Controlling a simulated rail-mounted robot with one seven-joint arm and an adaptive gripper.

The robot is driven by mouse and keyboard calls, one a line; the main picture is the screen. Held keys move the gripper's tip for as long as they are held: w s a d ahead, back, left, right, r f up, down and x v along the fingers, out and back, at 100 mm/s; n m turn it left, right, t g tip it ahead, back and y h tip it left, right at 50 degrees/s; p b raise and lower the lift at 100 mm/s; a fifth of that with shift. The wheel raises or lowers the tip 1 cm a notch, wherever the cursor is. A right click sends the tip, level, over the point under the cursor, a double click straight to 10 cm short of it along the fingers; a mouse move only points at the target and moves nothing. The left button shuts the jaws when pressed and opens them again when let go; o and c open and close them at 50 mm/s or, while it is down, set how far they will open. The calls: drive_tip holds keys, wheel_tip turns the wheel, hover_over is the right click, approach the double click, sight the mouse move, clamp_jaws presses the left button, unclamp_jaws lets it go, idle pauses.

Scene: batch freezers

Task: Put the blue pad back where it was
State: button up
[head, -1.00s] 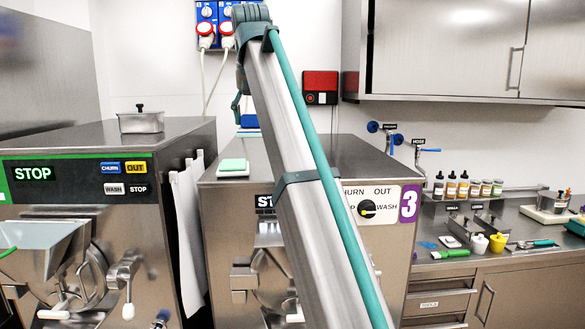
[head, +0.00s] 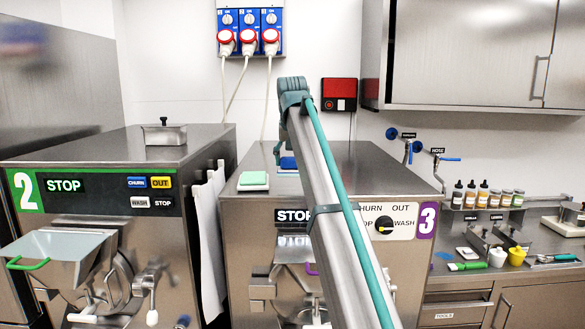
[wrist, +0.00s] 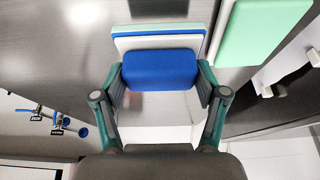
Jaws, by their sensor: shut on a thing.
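The blue pad (wrist: 160,70) is between the two fingers of my gripper (wrist: 160,84) in the wrist view, and the gripper is shut on it. In the head view the blue pad (head: 288,163) shows beside my arm, over the steel top of machine 3 (head: 350,157). A flat layered piece with white, blue and teal edges (wrist: 158,43) lies just beyond the held pad. Whether the pad touches it or the steel is unclear. My arm hides part of this spot in the head view.
A green pad on a white base (head: 253,180) lies to the left on machine 3. Machine 2 (head: 100,155), with a lidded steel pan (head: 165,134) on top, stands further left. A counter (head: 550,258) with bottles and tools is at the right, below steel cabinets (head: 465,50).

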sight(292, 168)
drive_tip(key=shift+w+d+f+p, duration=0.15)
drive_tip(key=shift+f+p, duration=0.35)
drive_tip(key=shift+f, duration=1.25)
drive_tip(key=shift+f, duration=0.2)
drive_tip(key=o, duration=1.1)
drive_tip(key=shift+r, duration=0.45)
drive_tip(key=b+v, duration=0.3)
drive_tip(key=v, duration=0.8)
drive_tip(key=shift+r+b, duration=0.25)
drive_tip(key=shift+b, duration=0.1)
